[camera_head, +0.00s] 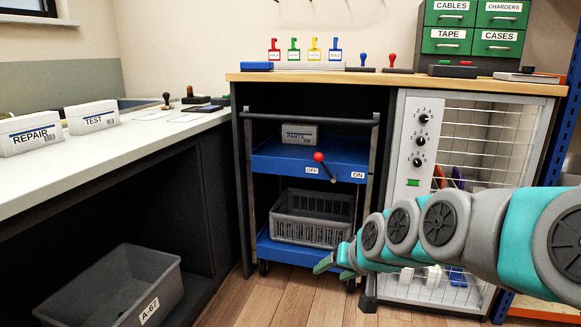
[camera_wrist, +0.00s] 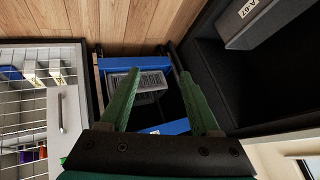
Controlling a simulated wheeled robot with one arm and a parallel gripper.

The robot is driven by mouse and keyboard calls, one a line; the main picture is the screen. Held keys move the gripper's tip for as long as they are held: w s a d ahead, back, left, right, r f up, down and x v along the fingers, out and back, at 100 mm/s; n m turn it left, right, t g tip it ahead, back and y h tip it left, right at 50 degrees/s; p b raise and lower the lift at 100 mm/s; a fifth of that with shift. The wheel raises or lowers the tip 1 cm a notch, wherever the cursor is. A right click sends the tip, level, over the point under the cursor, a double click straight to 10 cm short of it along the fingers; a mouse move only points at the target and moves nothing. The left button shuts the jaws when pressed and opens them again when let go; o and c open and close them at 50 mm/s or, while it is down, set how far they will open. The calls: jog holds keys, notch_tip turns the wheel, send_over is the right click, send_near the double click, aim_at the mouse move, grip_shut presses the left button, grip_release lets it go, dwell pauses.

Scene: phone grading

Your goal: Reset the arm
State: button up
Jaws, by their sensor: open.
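My gripper (camera_head: 338,262) shows in the camera_head view at the end of my teal and grey arm, in front of the lower part of a blue cart. In the wrist view my gripper (camera_wrist: 162,103) has its two green fingers spread wide apart. Nothing is between the fingertips at close range; the cart's grey crate (camera_wrist: 152,92) shows beyond them. The crate (camera_head: 312,218) stands on the cart's lower shelf, and my gripper is near its lower right side in the picture.
The blue cart (camera_head: 265,165) stands under the wooden counter (camera_head: 400,80), with a lever with a red knob (camera_head: 319,157). A wire-fronted cabinet (camera_head: 405,150) is at right. A grey bin labelled A-67 (camera_head: 110,287) sits at lower left. Wooden floor (camera_head: 250,300) is clear in front.

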jog(key=s+d+f+g+h, duration=0.1)
jog(key=s+d+f+g, duration=0.15)
jog(key=s, duration=0.85)
jog(key=s+d+f+n+g+h, duration=0.1)
jog(key=s+f+g, duration=0.2)
jog(key=s, duration=0.7)
jog(key=s+d+f+g+h, duration=0.2)
jog(key=s+f+g, duration=0.1)
jog(key=s, duration=0.8)
notch_tip(320, 180, up, 13)
jog(key=p, duration=1.2)
jog(key=shift+s+p, duration=0.2)
jog(key=shift+p, duration=0.15)
jog(key=shift+d+g, duration=0.1)
jog(key=shift+g, duration=0.15)
